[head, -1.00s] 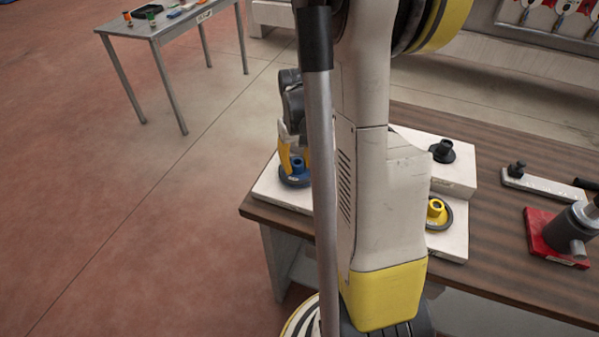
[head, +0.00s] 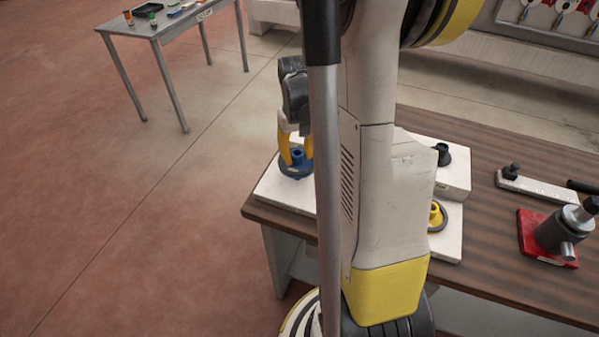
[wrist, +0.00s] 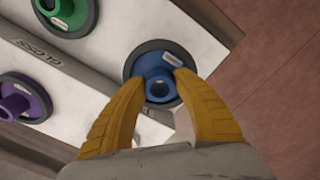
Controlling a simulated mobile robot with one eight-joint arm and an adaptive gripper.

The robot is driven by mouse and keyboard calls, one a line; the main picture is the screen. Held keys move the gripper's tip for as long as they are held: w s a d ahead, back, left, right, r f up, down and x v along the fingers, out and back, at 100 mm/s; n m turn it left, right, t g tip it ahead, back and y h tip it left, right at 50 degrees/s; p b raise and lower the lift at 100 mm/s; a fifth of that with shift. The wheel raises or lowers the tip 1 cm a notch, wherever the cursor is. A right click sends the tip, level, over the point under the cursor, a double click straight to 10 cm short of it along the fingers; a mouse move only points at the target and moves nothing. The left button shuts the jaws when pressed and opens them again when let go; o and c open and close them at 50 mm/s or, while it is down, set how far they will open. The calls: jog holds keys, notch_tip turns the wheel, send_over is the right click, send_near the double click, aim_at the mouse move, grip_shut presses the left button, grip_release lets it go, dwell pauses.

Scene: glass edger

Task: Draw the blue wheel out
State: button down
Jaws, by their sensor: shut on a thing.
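The blue wheel (head: 294,167) is a dark-rimmed disc with a blue hub, near the left corner of the wooden bench. It also shows in the wrist view (wrist: 160,66), over or on a white block; I cannot tell if it touches the block. My gripper (wrist: 164,78) has its two yellow fingers shut on the blue hub. In the head view my gripper (head: 295,150) comes down on the wheel from above. My own arm and column hide the middle of the white block there.
A red-based tool (head: 535,235) is farther right. Floor lies open left of the bench.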

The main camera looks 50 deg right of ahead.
jog(key=shift+r, duration=0.5)
notch_tip(320, 180, up, 4)
jog(key=p, duration=0.3)
jog(key=shift+f, duration=0.1)
